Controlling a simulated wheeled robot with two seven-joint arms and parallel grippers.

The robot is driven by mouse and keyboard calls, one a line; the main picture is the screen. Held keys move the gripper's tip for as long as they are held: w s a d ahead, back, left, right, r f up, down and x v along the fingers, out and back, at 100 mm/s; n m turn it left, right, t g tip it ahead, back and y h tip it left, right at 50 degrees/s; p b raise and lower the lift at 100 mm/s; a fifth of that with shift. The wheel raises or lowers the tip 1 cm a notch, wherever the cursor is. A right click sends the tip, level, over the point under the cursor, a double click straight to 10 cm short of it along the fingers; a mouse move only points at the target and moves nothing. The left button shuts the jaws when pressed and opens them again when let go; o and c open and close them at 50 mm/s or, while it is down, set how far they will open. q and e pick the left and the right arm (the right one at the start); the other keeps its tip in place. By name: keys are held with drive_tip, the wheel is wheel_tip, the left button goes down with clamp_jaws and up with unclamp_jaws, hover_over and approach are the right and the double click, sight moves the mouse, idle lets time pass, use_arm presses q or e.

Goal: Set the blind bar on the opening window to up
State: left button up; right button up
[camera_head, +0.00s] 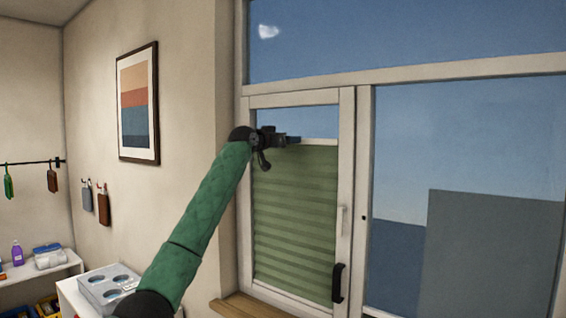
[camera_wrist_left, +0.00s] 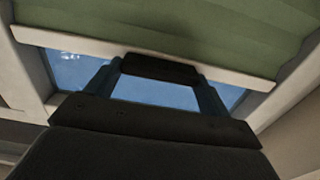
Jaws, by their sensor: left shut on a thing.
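The opening window (camera_head: 346,190) is the narrow left sash in the head view. A green pleated blind (camera_head: 295,225) covers most of its glass, with a strip of bare glass above it. The pale blind bar (camera_head: 318,142) runs along the blind's top edge and also shows in the left wrist view (camera_wrist_left: 235,77). My right gripper is not in view.
A black handle (camera_head: 338,283) and a small pale catch (camera_head: 342,219) are on the sash's right side. A wooden sill (camera_head: 250,306) lies below. A fixed pane (camera_head: 400,150) is at right. A framed picture (camera_head: 138,103) hangs on the left wall.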

use_arm(q)
wheel_tip(320, 180, up, 9)
drive_tip(key=p, duration=0.2)
drive_tip(key=shift+f, duration=0.2)
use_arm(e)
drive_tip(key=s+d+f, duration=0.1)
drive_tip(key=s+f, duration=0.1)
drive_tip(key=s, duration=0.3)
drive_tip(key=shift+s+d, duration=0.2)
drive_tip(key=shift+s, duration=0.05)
use_arm(q)
drive_tip(key=shift+s+r, duration=0.1)
drive_tip(key=o, duration=1.2)
drive_tip(key=shift+o, duration=0.5)
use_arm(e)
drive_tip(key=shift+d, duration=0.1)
use_arm(q)
drive_tip(key=shift+f, duration=0.2)
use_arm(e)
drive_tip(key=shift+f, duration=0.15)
